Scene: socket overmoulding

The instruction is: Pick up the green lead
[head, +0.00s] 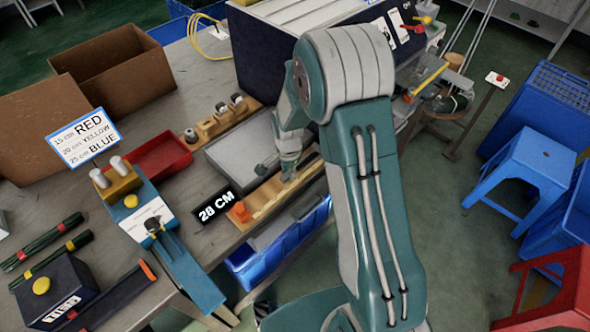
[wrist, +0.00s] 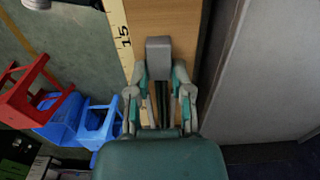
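Two slim dark green rods, which may be leads, lie side by side on the table at the far left of the head view. One has a red band (head: 43,241) and the nearer one has yellow bands (head: 50,260). I cannot tell which is the green lead. My gripper (head: 289,174) is far to their right, pointing down over a wooden measuring board (head: 268,196). In the wrist view my gripper (wrist: 160,70) has a plain grey block between its finger ends. I cannot tell whether this is part of the fingers or a separate thing.
A blue fixture (head: 190,270), a red tray (head: 160,155) and a label sign (head: 83,137) stand between the rods and my gripper. A black box with a yellow button (head: 58,290) is near the rods.

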